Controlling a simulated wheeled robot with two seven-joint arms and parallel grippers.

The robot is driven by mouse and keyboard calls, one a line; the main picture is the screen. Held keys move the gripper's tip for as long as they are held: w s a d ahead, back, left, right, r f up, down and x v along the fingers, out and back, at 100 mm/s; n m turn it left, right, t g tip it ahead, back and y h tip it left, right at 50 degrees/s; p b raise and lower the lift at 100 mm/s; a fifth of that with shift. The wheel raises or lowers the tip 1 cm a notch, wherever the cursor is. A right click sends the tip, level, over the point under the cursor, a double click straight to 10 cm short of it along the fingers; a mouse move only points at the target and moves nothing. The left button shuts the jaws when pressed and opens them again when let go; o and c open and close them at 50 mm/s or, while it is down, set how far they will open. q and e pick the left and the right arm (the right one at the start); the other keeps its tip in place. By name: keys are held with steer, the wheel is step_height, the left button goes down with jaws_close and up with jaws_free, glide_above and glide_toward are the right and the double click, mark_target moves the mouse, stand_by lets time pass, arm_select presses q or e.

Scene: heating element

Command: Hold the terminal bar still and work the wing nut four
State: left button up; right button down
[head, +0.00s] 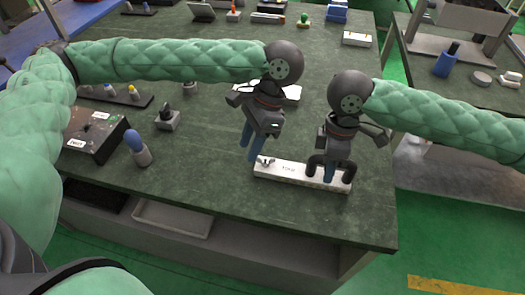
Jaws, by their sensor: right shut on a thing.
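The terminal bar (285,173) is a pale, long block with small dark lettering, lying near the front edge of the dark green bench. A small metallic wing nut (268,161) sits on top at its left end. My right gripper (330,176) points down at the bar's right end and is shut on it. Its fingers hide part of that end. My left gripper (251,155) points down with its blue fingers slightly apart, just behind and left of the wing nut. Nothing shows between its fingers, and they look clear of the nut.
A blue-topped grey piece (137,148) and a dark box (95,137) stand to the left. A small grey block (167,120) is behind them. A white-topped part (357,39) and other small items lie farther back. The bench (225,185) is clear left of the bar.

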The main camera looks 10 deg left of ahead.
mark_target(265, 162)
arm_select(q)
steer(key=w+a+r+m+t+h, duration=0.1)
steer(key=a+r+m+t+h, duration=0.1)
steer(key=a+r+h, duration=0.3)
steer(key=w+d+r+m+t+h, duration=0.1)
steer(key=d+m+h, duration=0.15)
steer(key=m, duration=0.45)
steer(key=x, duration=1.2)
steer(key=shift+w+d, duration=0.15)
